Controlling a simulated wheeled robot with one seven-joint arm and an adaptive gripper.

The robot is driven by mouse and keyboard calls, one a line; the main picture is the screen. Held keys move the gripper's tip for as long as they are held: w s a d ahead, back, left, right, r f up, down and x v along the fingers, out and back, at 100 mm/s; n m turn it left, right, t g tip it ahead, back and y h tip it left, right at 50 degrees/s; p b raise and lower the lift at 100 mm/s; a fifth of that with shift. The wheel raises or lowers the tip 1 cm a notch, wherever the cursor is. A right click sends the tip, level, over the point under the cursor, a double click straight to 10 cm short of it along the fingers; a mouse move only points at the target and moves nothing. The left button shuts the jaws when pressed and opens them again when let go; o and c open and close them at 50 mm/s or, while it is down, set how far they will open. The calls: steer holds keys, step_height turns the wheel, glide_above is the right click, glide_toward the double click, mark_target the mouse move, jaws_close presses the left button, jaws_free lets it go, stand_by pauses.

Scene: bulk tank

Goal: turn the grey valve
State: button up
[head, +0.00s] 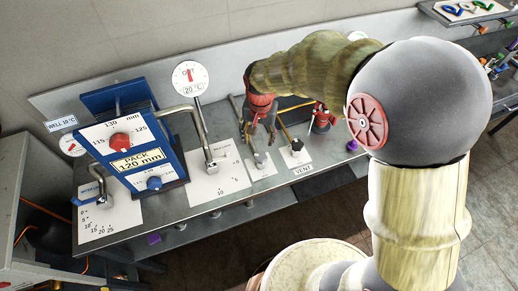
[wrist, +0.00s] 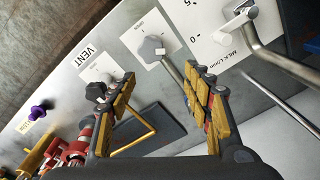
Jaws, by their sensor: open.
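The grey valve (wrist: 153,48) is a small grey knob on a white plate, in the upper middle of the wrist view. In the head view the grey valve (head: 260,159) sits on the bench panel just below my gripper (head: 260,132). In the wrist view my gripper (wrist: 160,76) is open, with its yellow-padded fingers spread on either side below the knob. The fingers look apart from the knob, and nothing is between them. The gap to the knob in depth is hard to judge.
A black knob (wrist: 97,91) by the VENT label (wrist: 86,56) is close to my left finger in the wrist view. A bent metal pipe (head: 204,135) stands left of the grey valve. The blue 120 mm pack unit (head: 140,155) is farther left. A red fitting (head: 322,121) is at right.

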mark_target(261, 156)
steer(key=shift+s+d+g, duration=0.2)
steer(key=shift+s+g, duration=0.1)
steer(key=shift+s, duration=0.45)
steer(key=shift+s+d+f, duration=0.1)
steer(key=shift+s+f, duration=0.05)
steer(key=shift+s, duration=0.05)
step_height(261, 156, down, 8)
steer(key=shift+r+b, duration=0.25)
steer(key=shift+b, duration=0.55)
steer(key=shift+c, duration=0.5)
steer(key=c, duration=1)
